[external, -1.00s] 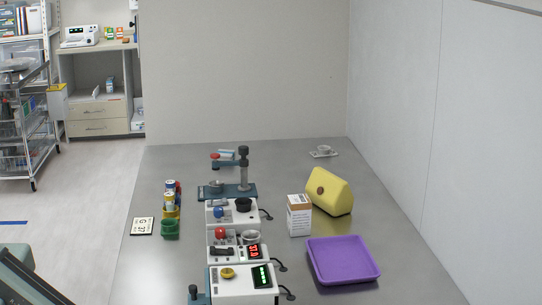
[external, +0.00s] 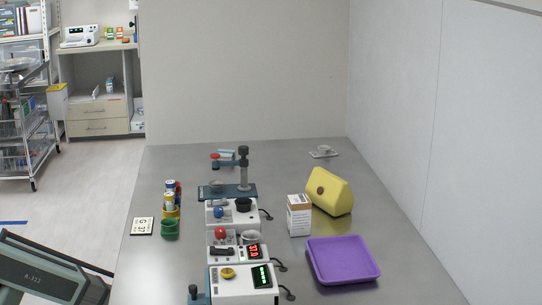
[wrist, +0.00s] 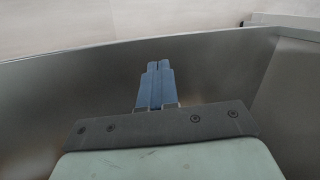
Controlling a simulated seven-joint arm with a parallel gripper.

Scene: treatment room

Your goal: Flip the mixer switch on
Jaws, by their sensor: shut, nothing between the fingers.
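Several white bench devices stand in a row on the metal table; I cannot tell for certain which is the mixer. The rear device (external: 229,214) has a blue knob and a black round cup. The middle device (external: 212,240) has a red knob, a grey round cup, a black part at its front left and a red display. The front device (external: 240,287) has a yellow dish and a green display. No switch position can be made out. My gripper (wrist: 158,66) is shut and empty in the wrist view, above bare grey surface. It is outside the external view.
A teal stand (external: 244,170) is behind the devices. Left are stacked coloured jars (external: 170,198), a green cup (external: 169,229) and a card (external: 142,226). Right are a box (external: 299,216), a yellow block (external: 328,191) and a purple tray (external: 343,260).

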